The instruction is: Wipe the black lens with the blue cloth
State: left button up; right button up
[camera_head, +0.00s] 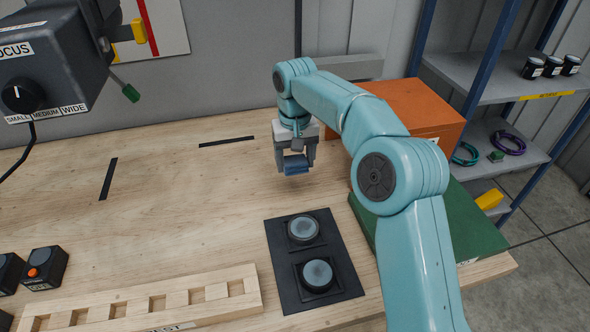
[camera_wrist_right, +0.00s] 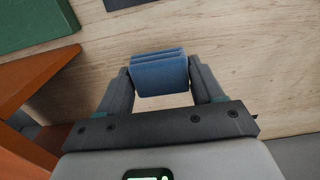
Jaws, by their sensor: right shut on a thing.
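A folded blue cloth (camera_head: 296,165) is pinched between the fingers of my right gripper (camera_head: 295,160), above the wooden table toward its back. The cloth also shows in the right wrist view (camera_wrist_right: 160,75), between both fingers of the right gripper (camera_wrist_right: 162,82). Two round black-rimmed lenses with grey-blue glass, a far lens (camera_head: 303,229) and a near lens (camera_head: 318,274), sit on a black mat (camera_head: 345,260). The held cloth is apart from both lenses, farther back than the mat. My left gripper is out of view.
An orange box (camera_head: 420,108) and a green board (camera_head: 475,225) lie right of the mat, partly behind my right arm. A slotted wooden rack (camera_head: 130,300) lies at the front left. A dark boxy device (camera_head: 55,60) hangs at the upper left.

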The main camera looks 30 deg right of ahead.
jog(key=o, duration=0.5)
jog(key=shift+r, duration=0.1)
jog(key=shift+c, duration=0.2)
jog(key=c, duration=0.5)
jog(key=shift+w, duration=0.1)
